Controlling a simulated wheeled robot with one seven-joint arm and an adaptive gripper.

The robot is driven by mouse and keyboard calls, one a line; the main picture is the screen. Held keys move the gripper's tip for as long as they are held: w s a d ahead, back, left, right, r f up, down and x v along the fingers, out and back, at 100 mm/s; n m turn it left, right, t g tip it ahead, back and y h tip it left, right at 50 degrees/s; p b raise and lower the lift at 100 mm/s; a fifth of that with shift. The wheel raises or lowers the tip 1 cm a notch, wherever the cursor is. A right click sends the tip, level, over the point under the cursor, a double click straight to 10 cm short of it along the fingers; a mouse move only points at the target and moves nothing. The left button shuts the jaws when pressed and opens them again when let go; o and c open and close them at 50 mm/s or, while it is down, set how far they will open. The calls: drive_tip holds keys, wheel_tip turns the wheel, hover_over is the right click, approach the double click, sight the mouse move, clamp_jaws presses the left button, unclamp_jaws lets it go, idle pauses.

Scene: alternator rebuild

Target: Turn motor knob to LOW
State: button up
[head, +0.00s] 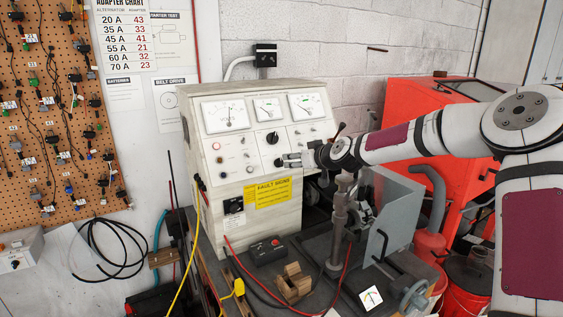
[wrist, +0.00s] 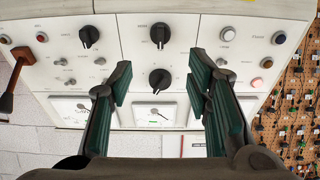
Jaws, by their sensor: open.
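The light-coloured tester cabinet (head: 254,212) has several black knobs on its front panel. In the head view a round knob (head: 272,138) sits under the middle gauge, and my gripper (head: 284,160) is lower, close to the panel. In the wrist view the panel appears upside down. My gripper (wrist: 160,72) is open, with green-padded fingers on either side of the line of the central knob (wrist: 160,80); contact is not visible. Another knob (wrist: 160,34) lies beyond the fingertips, and a third (wrist: 89,37) is to its left. Labels are too small to read, so I cannot tell which is the motor knob.
A lever with a red pivot (wrist: 41,37) projects at the panel's side. Toggle switches (wrist: 70,82) and buttons (wrist: 227,34) surround the knobs. Below my arm stand a clamp post (head: 338,225) and a grey guard plate (head: 394,215).

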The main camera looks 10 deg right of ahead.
sight(281, 160)
drive_tip(key=x, duration=1)
drive_tip(key=shift+w+f+b, duration=0.2)
drive_tip(key=shift+b, duration=0.15)
drive_tip(key=shift+c, duration=0.5)
clamp_jaws()
